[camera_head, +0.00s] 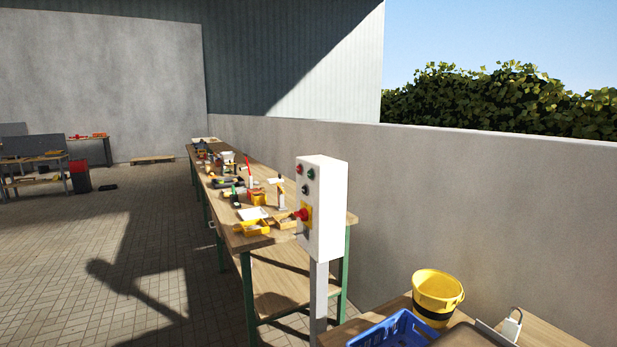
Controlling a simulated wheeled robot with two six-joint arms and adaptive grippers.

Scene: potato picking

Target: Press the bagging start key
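A white control box (327,205) stands upright on a grey post, right of the picture's middle. Its left-facing panel carries a red button (299,169) and a green button (310,174) at the top. A dark button (305,189) sits below them. Lower down is a large red knob (301,214) on a yellow plate. I cannot read any labels, so I cannot tell which one is the bagging start key. Neither of my grippers shows in the head view.
A long wooden workbench (268,237) with green legs and many tools runs behind the box along a concrete wall (440,190). A yellow bucket (437,292) and a blue crate (388,328) stand at the lower right. The paved floor (140,240) at left is open.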

